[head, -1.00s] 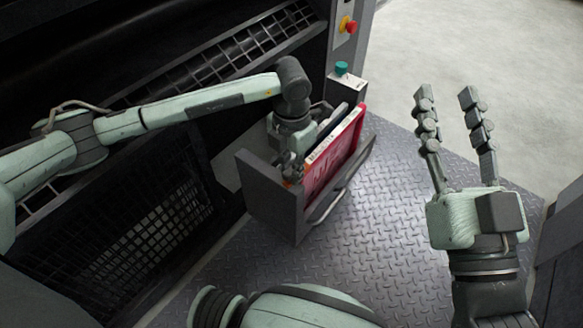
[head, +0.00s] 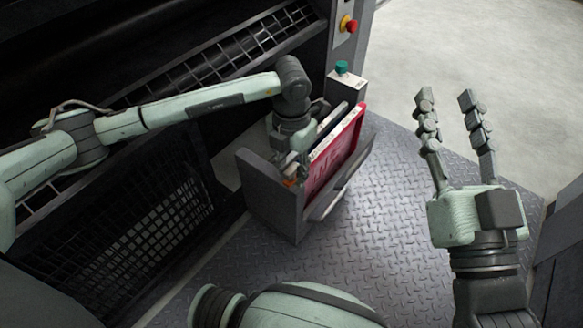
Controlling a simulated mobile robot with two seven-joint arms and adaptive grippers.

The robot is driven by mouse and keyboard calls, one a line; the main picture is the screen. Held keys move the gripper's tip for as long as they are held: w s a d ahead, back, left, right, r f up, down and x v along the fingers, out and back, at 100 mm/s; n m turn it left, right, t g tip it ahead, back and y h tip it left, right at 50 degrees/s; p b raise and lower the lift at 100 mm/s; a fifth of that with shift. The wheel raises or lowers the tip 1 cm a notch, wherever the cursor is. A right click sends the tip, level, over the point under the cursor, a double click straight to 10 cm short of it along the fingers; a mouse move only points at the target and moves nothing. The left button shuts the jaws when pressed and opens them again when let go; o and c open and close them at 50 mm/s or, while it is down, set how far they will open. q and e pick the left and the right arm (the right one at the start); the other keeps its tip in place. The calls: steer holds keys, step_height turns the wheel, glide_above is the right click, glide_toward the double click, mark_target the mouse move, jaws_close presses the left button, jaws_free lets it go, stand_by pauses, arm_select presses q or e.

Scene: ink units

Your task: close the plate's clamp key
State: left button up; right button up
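The red plate (head: 337,158) stands on edge in the grey open-topped drawer unit (head: 271,208), with a pale strip along its upper edge. My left gripper (head: 287,172) points down into the unit at the plate's left end. Its fingers are small and partly hidden, so I cannot tell whether they are open or shut. A small orange part (head: 290,183) shows beside the fingertips; I cannot tell whether it is the clamp key or whether the gripper touches it. My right gripper (head: 449,103) is open and empty, fingers pointing up, away from the unit.
A handle bar (head: 327,203) runs along the unit's front. A grey post with a green button (head: 341,68) stands behind it. A red emergency button (head: 350,26) is on the dark machine panel. The diamond-plate floor (head: 385,215) is clear on the right.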

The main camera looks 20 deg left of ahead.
mark_target(291, 169)
arm_select(q)
step_height(291, 169, up, 12)
stand_by(0.7)
steer(key=shift+s, duration=0.1)
stand_by(0.3)
